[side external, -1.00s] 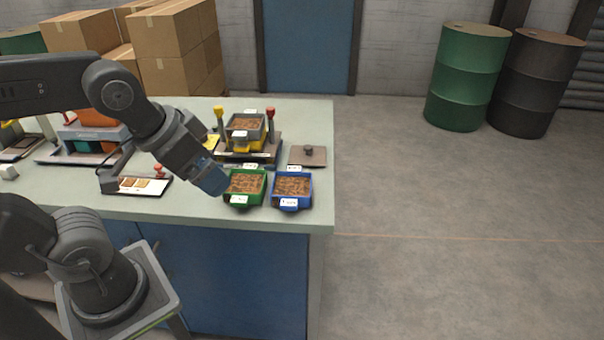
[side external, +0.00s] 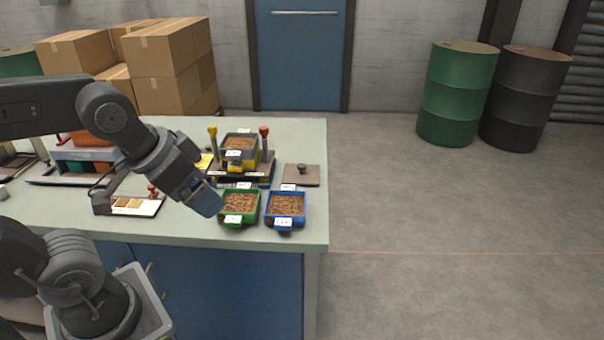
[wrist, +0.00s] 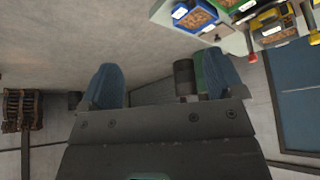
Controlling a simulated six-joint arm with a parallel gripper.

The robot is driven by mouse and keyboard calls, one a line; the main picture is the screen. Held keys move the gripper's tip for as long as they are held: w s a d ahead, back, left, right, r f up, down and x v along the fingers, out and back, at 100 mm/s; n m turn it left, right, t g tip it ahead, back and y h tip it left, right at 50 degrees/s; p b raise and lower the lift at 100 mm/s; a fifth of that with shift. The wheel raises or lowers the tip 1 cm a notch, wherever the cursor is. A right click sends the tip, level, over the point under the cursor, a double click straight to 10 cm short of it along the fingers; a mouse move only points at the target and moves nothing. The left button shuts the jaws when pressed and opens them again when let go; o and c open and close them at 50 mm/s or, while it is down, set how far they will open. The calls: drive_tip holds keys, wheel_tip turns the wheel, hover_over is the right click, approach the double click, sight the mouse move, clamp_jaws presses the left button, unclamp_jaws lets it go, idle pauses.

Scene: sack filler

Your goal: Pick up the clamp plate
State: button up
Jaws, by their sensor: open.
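The clamp plate (side external: 300,176) looks like a flat brown-grey plate with a dark knob on top. It lies flat near the bench's right edge in the side view, behind the blue bin. My gripper (side external: 207,201) is at the left of the green bin, above the bench front, apart from the plate. In the wrist view my gripper (wrist: 162,82) has its two blue fingers wide apart with nothing between them.
A green bin (side external: 239,206) and a blue bin (side external: 285,208), both with brown contents, stand at the bench front. A filler with yellow and red knobs (side external: 240,165) stands behind the green bin. A white card (side external: 135,206) lies left.

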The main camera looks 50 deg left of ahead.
drive_tip(key=c, duration=0.6)
drive_tip(key=shift+o, duration=0.2)
drive_tip(key=n+g+y, duration=0.2)
drive_tip(key=n, duration=0.4)
hover_over(302, 165)
drive_tip(key=s+d, duration=0.1)
drive_tip(key=s, duration=0.1)
wheel_tip(302, 165, down, 16)
drive_tip(key=shift+d+r, duration=0.1)
drive_tip(key=shift+d, duration=0.05)
drive_tip(key=shift+a+x, duration=0.2)
drive_tip(key=shift+x, duration=2.7)
